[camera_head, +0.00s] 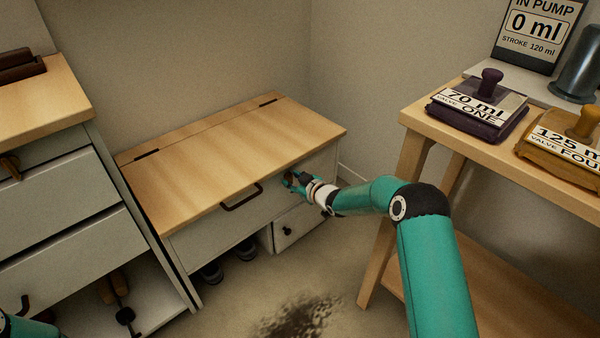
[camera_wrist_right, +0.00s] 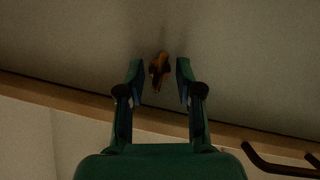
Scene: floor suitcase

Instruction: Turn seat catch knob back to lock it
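The seat is a low grey chest with a wooden lid (camera_head: 225,155), which is down. The catch knob (camera_wrist_right: 158,72) is small and orange-brown, on the chest's grey front panel. In the right wrist view the two fingers of my right gripper (camera_wrist_right: 160,78) stand apart on either side of the knob, with a gap on both sides. In the head view my right gripper (camera_head: 292,181) is at the front panel, just under the lid's edge, and largely hides the knob. My left gripper is out of view; only a bit of teal arm shows at the bottom left.
A dark bar handle (camera_head: 241,197) is on the seat front, left of my right gripper. A wooden table (camera_head: 425,115) with labelled valve blocks stands at the right, close to my right arm. A drawer cabinet (camera_head: 60,210) stands at the left.

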